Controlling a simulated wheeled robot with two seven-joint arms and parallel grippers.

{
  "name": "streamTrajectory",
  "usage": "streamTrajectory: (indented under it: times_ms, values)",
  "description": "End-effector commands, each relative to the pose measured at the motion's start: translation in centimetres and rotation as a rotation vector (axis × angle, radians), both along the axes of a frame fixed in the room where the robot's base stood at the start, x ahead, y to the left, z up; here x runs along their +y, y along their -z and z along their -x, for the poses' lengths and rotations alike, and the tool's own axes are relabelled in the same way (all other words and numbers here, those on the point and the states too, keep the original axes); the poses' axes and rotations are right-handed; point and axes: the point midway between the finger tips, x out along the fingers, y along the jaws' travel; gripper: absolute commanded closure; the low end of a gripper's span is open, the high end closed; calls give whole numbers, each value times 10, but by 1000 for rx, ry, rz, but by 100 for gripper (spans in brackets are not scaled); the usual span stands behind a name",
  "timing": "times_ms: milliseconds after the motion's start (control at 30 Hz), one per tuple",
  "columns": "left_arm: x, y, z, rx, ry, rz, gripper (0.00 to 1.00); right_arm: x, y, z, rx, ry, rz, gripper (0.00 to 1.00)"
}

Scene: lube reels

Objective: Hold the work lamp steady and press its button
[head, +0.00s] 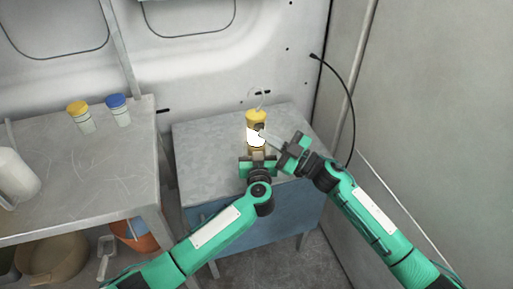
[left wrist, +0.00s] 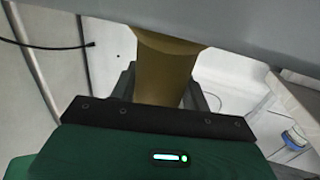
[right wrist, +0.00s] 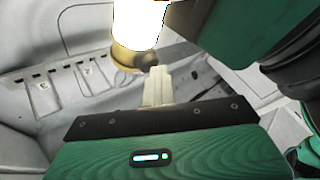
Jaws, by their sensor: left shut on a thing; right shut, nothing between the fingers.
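The work lamp (head: 256,117) stands upright at the small grey table, with a yellow top, a wire loop above it and a glowing white middle. My left gripper (head: 257,154) is shut around its lower body; the left wrist view shows the brass-coloured body (left wrist: 165,75) between the fingers. My right gripper (head: 264,136) is shut and empty, its fingertips at the lamp's right side. In the right wrist view the glowing lamp (right wrist: 138,22) is just beyond the shut fingers (right wrist: 157,85). I cannot tell whether they touch it.
The small table (head: 200,150) is otherwise clear. A larger table (head: 90,170) at the left holds a yellow-capped jar (head: 80,116), a blue-capped jar (head: 118,110) and a white container (head: 16,175). A black cable (head: 352,100) hangs on the right wall.

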Motion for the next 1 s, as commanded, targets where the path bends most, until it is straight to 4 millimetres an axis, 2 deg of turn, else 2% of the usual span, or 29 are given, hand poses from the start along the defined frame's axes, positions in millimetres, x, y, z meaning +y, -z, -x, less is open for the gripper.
streamTrajectory:
  times_ms: [33, 567, 1000]
  values:
    - [-6, 2, 4, 2, 11, -1, 94, -1, 4, -2, 6, 8, 5, 100]
    - [-4, 3, 3, 4, 8, 1, 94, -4, 5, 8, 3, 4, 3, 100]
    - [-1, 3, 2, 5, 3, -1, 94, -17, 4, 49, 3, 2, 2, 100]
